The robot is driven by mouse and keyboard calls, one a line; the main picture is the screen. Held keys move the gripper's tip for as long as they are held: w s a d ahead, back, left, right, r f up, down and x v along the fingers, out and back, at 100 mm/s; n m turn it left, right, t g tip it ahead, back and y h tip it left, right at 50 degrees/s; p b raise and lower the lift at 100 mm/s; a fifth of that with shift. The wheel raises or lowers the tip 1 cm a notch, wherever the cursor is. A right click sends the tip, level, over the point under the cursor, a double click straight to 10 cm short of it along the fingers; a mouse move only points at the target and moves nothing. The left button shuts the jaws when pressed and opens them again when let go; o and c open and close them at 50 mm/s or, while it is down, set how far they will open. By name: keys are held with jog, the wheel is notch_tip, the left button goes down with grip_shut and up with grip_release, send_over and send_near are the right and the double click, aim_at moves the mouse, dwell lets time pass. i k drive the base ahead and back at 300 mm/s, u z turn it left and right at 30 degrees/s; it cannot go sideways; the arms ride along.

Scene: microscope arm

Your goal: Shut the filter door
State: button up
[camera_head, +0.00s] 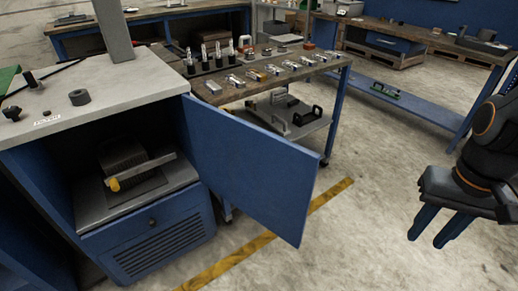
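The filter door (252,163) is a flat blue panel, hinged at the right side of the blue cabinet (160,242). It stands wide open, swung out to the right. The cabinet's compartment is exposed, with a dark ribbed filter block (122,157) and a bar with a yellow knob (115,184) inside. A small label (47,121) on the grey top seems to read "FILTER". My gripper (433,240) is at the right, well apart from the door's free edge. Its two blue fingers point down with a gap between them, and nothing shows in it.
A wheeled cart (335,69) with several small metal parts stands behind the door. Workbenches (405,34) line the back. The concrete floor between the door and my gripper is clear, crossed by a yellow line (228,262). A vented lower drawer (153,222) sits below the compartment.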

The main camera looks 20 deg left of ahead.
aim_at(271, 178)
jog(key=i, duration=2.25)
jog(key=u, duration=3.4)
jog(key=k, duration=1.1)
jog(key=u, duration=0.3)
